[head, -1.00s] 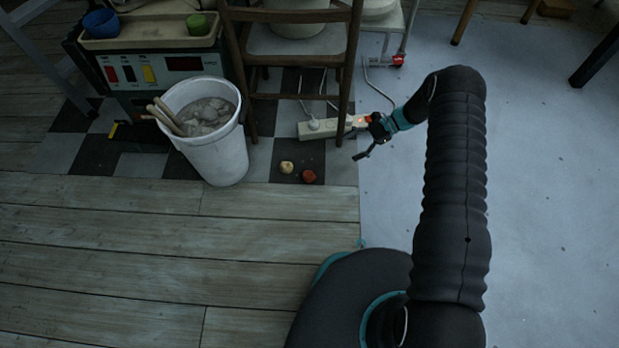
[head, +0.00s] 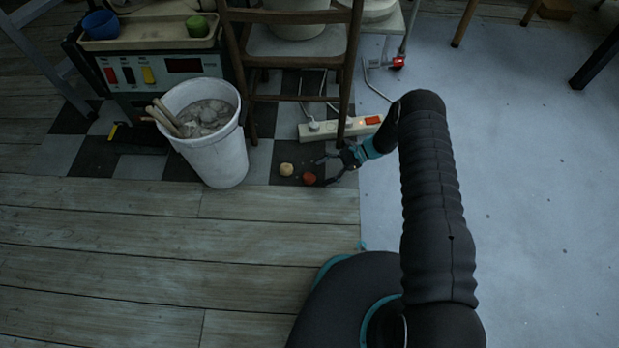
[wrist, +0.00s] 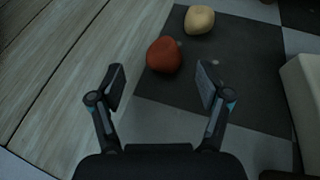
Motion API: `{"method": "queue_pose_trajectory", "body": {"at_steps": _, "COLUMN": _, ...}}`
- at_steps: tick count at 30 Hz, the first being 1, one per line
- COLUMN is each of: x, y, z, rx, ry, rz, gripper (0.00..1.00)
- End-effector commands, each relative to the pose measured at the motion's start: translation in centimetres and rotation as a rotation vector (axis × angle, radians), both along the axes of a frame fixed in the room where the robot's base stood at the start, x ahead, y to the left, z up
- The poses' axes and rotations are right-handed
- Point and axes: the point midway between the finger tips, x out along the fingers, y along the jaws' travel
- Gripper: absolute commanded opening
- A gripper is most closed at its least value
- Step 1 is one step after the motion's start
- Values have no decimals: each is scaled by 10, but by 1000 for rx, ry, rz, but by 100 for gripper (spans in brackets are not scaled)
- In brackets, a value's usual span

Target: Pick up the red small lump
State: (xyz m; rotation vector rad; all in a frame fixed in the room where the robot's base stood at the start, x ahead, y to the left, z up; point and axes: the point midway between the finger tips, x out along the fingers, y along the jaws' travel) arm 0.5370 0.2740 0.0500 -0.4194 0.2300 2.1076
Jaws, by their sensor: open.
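The red small lump (head: 309,178) lies on a dark floor tile near the edge of the wooden boards. In the wrist view the red lump (wrist: 164,55) sits ahead of my fingertips, near the middle of the gap between them. My gripper (head: 325,171) is open and empty, just right of the lump in the head view. In the wrist view both fingers of my gripper (wrist: 160,86) are spread.
A pale yellow lump (head: 286,169) lies close beside the red one, also in the wrist view (wrist: 199,19). A white bucket (head: 212,150) stands to the left. A power strip (head: 340,128) and a wooden chair (head: 298,96) are behind.

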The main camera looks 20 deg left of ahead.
Motion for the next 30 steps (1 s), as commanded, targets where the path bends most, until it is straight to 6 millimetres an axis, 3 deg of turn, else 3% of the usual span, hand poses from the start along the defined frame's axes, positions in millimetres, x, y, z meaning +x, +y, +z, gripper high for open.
{"method": "queue_pose_trajectory", "body": {"at_steps": 12, "x": -17, "y": 36, "z": -26, "rx": 0, "ry": 0, "rz": 2, "gripper": 77}}
{"method": "queue_pose_trajectory", "body": {"at_steps": 20, "x": -19, "y": 40, "z": -27, "rx": 0, "ry": -1, "rz": 0, "gripper": 77}}
{"method": "queue_pose_trajectory", "body": {"at_steps": 23, "x": -19, "y": 40, "z": -27, "rx": 0, "ry": -1, "rz": 0, "gripper": 57}}
{"method": "queue_pose_trajectory", "body": {"at_steps": 28, "x": -19, "y": 40, "z": -27, "rx": 0, "ry": -1, "rz": 0, "gripper": 15}}
{"method": "queue_pose_trajectory", "body": {"at_steps": 30, "x": -19, "y": 40, "z": -27, "rx": 0, "ry": -1, "rz": 0, "gripper": 9}}
